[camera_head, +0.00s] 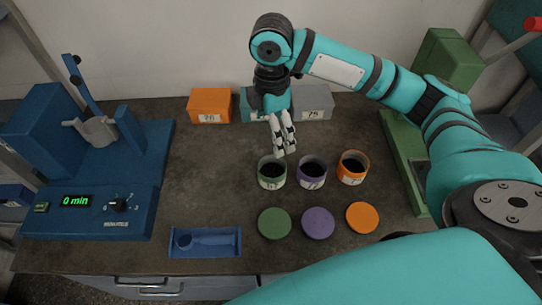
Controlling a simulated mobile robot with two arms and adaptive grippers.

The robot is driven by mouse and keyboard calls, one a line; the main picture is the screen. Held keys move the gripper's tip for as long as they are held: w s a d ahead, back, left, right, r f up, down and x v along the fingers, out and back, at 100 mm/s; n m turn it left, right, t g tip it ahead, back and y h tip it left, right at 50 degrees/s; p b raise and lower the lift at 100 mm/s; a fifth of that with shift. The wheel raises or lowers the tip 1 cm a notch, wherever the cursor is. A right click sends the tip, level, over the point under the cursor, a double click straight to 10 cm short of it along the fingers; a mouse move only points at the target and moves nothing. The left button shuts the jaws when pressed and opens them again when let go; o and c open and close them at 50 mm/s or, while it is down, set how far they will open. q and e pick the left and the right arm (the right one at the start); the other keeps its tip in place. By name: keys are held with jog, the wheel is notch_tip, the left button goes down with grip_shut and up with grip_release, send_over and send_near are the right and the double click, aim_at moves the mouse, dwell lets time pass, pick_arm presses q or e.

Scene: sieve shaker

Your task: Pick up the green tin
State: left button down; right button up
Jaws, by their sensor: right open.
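The green tin (272,181) stands upright and open on the dark bench, with dark contents inside. It is the leftmost of three tins in a row. My right gripper (285,151) points downward just behind and above the green tin's far rim, its pale fingers apart from each other and empty. I cannot tell for certain whether a finger touches the rim. The green lid (274,223) lies flat in front of the tin. My left gripper is not in view.
A purple tin (311,182) and an orange tin (353,178) stand close to the right, with purple (318,223) and orange (362,217) lids in front. A blue tray (205,253) lies front left. A blue shaker (90,205) stands left. Orange (210,117) and grey (312,114) boxes stand behind.

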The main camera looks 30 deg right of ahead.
jog(key=f, duration=0.1)
send_near(272, 171)
jog(key=shift+s+a+f+p, duration=0.3)
jog(key=shift+s+a+p, duration=0.15)
jog(key=shift+s, duration=0.25)
jog(key=shift+f, duration=0.55)
jog(key=shift+s+f, duration=0.1)
jog(key=shift+f, duration=0.15)
notch_tip(272, 171, down, 4)
jog(key=shift+s+r+p, duration=0.1)
jog(key=shift+r+p, duration=0.05)
jog(key=shift+p, duration=0.25)
jog(key=shift+f, duration=0.5)
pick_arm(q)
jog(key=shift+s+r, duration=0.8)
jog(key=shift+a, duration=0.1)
pick_arm(e)
jog(key=c, duration=1.2)
